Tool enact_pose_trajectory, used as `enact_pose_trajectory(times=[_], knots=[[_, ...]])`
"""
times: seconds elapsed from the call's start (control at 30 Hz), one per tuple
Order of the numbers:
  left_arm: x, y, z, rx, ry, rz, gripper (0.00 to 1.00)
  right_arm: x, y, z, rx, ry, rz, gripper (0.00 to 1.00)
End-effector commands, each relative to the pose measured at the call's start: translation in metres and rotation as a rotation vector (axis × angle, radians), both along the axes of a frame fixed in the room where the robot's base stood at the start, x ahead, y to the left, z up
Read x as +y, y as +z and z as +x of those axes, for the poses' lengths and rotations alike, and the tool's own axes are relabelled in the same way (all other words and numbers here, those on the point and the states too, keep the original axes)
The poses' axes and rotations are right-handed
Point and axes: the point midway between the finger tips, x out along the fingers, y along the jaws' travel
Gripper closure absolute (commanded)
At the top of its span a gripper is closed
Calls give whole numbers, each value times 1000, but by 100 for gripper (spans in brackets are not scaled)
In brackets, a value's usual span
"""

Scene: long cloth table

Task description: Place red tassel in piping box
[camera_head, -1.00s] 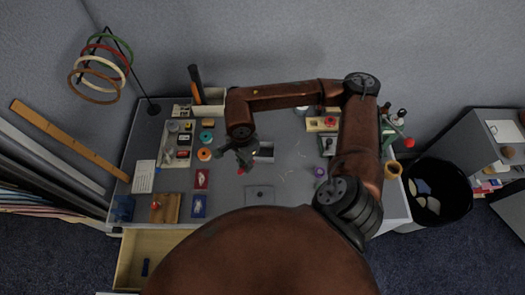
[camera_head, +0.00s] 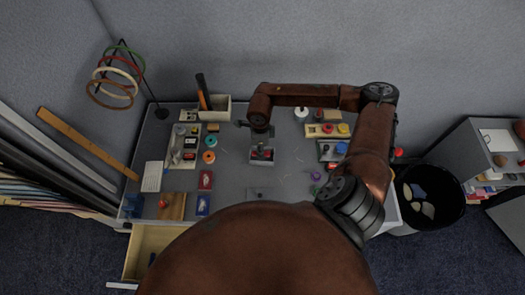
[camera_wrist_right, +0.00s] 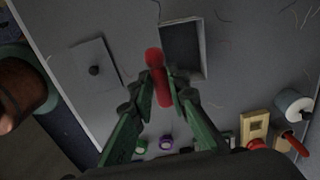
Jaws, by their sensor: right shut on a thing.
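The red tassel (camera_wrist_right: 155,80) is held between the green fingers of my right gripper (camera_wrist_right: 160,95) in the right wrist view, with its round head pointing away from the gripper. An open grey box (camera_wrist_right: 183,50), apparently the piping box, lies just beyond and to the right of the tassel there. In the head view my right gripper (camera_head: 260,143) hangs over the same box (camera_head: 262,161), with a bit of red at its tips. Whether the tassel is inside the walls or above them is hard to tell. My left gripper is in neither view.
Spools and a sorting tray (camera_head: 183,147) stand to the left. A tool holder (camera_head: 215,106) stands behind.

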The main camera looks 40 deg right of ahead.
Motion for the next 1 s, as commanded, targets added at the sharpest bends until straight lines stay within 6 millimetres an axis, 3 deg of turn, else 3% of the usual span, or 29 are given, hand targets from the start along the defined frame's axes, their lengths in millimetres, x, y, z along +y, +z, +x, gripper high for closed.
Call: enact_pose_trajectory(times=[0.2,0.47,0.63,1.0], knots=[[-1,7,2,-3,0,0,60,-21,-38,18,4,0,1,99],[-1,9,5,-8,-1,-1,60,-32,-56,28,3,1,1,99],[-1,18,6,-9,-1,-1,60,-31,-79,28,4,1,2,99],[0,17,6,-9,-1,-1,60,-32,-87,28,3,3,1,99]])
